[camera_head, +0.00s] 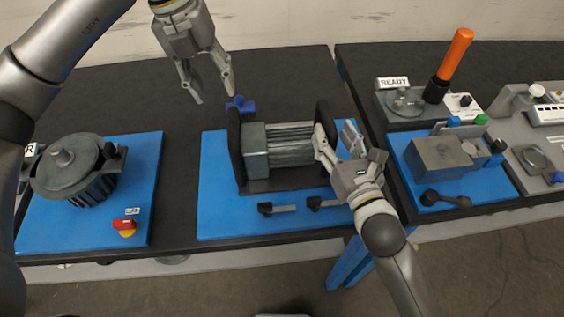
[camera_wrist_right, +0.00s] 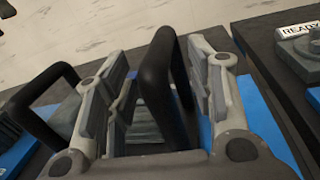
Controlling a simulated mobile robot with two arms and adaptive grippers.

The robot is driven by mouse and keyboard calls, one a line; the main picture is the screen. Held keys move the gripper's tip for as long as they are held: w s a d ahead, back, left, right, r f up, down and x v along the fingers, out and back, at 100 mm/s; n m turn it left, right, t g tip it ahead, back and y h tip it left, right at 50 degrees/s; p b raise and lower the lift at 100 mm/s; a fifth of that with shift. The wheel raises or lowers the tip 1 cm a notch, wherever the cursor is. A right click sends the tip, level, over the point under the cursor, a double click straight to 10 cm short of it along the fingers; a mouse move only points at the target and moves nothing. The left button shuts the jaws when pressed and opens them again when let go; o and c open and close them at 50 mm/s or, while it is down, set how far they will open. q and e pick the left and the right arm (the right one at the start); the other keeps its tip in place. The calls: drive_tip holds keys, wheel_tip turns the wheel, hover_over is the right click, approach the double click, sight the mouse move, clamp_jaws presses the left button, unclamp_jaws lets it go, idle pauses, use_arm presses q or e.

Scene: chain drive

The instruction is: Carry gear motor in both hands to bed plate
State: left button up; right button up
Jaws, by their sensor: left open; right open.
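The gear motor (camera_head: 285,146) is a grey ribbed block with an upright black loop handle at each end, seated over a dark plate on the middle blue board. My left gripper (camera_head: 214,95) is open and empty, above and behind the left handle (camera_head: 235,145), apart from it. My right gripper (camera_head: 336,126) is open at the right handle (camera_head: 322,118). In the right wrist view the right handle (camera_wrist_right: 158,85) stands between its two spread fingers; contact cannot be told. I cannot tell for certain which surface is the bed plate.
Two black-knobbed clamps (camera_head: 280,208) lie along the motor's front, and a blue piece (camera_head: 240,104) stands behind it. A left blue board (camera_head: 140,190) bears a round dark machine (camera_head: 75,170) and a red-yellow button (camera_head: 124,227). The right table holds an orange-handled lever (camera_head: 455,55) and a grey block (camera_head: 440,158).

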drive_tip(key=v, duration=0.8)
drive_tip(key=shift+s, duration=0.35)
drive_tip(key=shift+d, duration=0.1)
